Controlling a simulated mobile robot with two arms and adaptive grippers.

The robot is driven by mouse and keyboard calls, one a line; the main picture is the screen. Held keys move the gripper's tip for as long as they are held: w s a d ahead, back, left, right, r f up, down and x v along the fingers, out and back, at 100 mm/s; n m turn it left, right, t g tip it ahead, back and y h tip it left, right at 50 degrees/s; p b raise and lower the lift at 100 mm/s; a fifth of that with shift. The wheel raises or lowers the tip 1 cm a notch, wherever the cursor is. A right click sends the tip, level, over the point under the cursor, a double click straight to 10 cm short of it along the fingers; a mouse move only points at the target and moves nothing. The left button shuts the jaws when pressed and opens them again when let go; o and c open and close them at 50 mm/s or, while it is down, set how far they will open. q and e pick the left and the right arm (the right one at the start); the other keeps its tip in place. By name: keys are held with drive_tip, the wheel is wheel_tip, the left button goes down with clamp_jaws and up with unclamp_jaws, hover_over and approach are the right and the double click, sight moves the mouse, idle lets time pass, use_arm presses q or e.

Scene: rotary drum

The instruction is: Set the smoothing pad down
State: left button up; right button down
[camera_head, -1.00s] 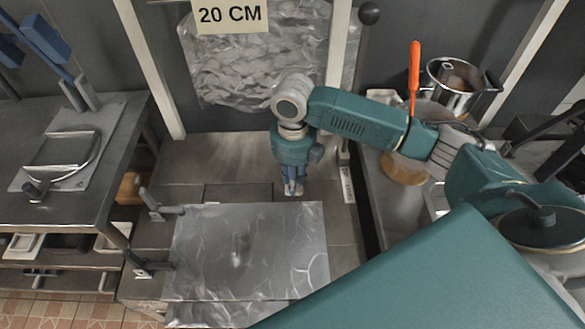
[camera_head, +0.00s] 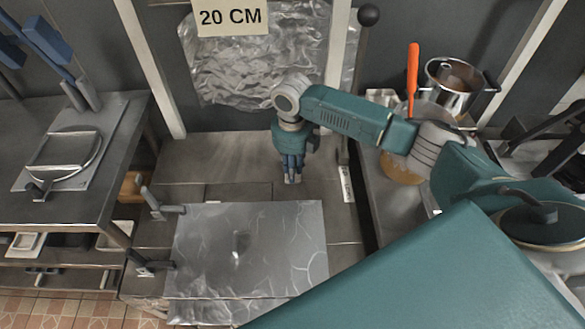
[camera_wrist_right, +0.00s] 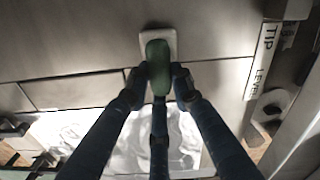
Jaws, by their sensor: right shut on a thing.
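The smoothing pad, a green grip on a pale rounded base, shows in the right wrist view (camera_wrist_right: 158,66) between the fingertips. My right gripper (camera_head: 292,172) points down and is shut on the pad's green grip; it also shows in the wrist view (camera_wrist_right: 158,82). In the head view a small pale bit of the pad shows below the fingers. The pad is over the grey tiled deck (camera_head: 235,165), behind the shiny sheet (camera_head: 250,240). I cannot tell whether its base touches the deck. My left gripper is not in view.
A tall post (camera_head: 343,100) and a "TIP LEVEL" label (camera_wrist_right: 266,60) stand right of the gripper. A steel pot (camera_head: 455,85) and an orange-handled tool (camera_head: 412,75) are on the right counter. Grey brackets (camera_head: 160,205) line the sheet's left side. The deck left of the gripper is clear.

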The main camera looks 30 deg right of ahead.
drive_tip(key=shift+f, duration=0.15)
drive_tip(key=c, duration=1.5)
unclamp_jaws()
wheel_tip(320, 180, up, 12)
drive_tip(key=shift+r+b, duration=0.2)
drive_tip(key=shift+b, duration=0.15)
